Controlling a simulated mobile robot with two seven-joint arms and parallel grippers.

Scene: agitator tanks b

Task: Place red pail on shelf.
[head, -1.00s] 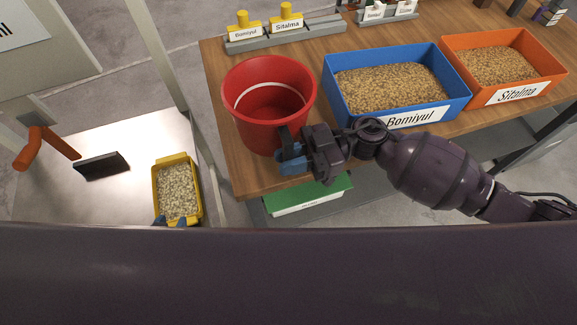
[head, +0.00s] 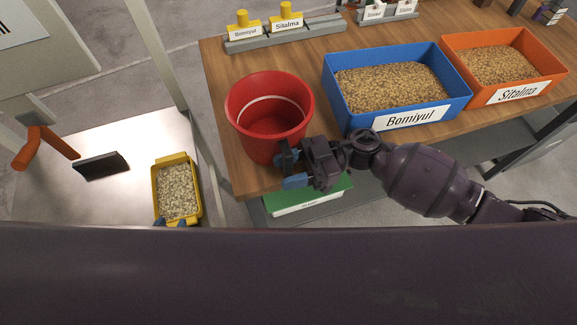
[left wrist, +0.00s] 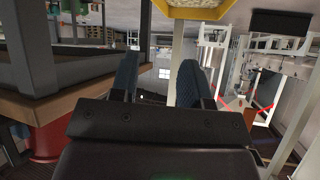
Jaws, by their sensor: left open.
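The red pail (head: 270,110) stands at the near left corner of the wooden table, upright and seemingly empty, a pale curved line inside. What looks like the same pail shows in the left wrist view (left wrist: 48,140). My right gripper (head: 289,170) is beside its lower right wall; the fingers look apart, one close to the wall. Whether it touches is unclear. My left gripper (head: 172,222) shows only its blue fingertips by the yellow bin's near end; in the left wrist view its fingers (left wrist: 158,80) are apart and empty. A grey lower shelf (head: 340,205) shows under the table.
A yellow bin (head: 160,182) of pale grains stands on the metal surface (head: 110,205) at left. Blue (head: 345,120) and orange (head: 555,83) grain bins stand right of the pail. A green box (head: 310,199) sits below the table edge. A post (head: 157,50) rises left of the table.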

